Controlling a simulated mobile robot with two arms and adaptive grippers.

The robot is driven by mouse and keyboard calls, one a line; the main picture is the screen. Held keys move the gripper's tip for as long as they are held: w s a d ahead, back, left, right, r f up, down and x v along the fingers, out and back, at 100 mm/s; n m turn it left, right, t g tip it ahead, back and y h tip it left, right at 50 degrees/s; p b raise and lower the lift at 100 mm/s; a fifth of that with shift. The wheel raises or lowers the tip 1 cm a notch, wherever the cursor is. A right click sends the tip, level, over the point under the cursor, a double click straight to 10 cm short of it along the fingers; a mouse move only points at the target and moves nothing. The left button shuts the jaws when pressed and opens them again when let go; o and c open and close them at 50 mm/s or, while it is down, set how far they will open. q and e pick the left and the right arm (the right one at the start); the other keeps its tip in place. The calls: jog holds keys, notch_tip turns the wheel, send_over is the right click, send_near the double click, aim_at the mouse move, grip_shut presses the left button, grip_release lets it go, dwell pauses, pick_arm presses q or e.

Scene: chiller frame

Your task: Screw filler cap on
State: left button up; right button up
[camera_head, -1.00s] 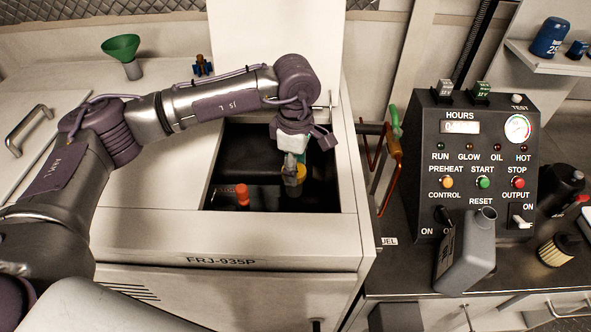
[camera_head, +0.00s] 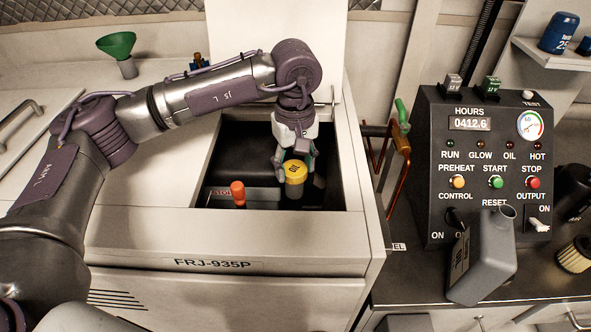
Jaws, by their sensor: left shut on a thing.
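The yellow filler cap (camera_head: 295,171) sits on top of a dark upright filler neck (camera_head: 294,190) inside the open hatch of the white chiller cabinet. My left gripper (camera_head: 293,164) reaches down into the hatch from above, its fingers around the cap. It is shut on the cap; the far finger is partly hidden. I cannot tell how tightly the cap is seated on the neck. My right gripper is not in view.
An orange-topped stick (camera_head: 238,190) stands left of the cap in the opening. A grey jug (camera_head: 482,255) stands before the control panel (camera_head: 480,150) at right.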

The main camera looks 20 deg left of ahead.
pick_arm(q)
jog(key=shift+m+b, duration=0.35)
jog(key=shift+m, duration=0.75)
jog(key=shift+a, duration=0.1)
jog(key=o, duration=1.3)
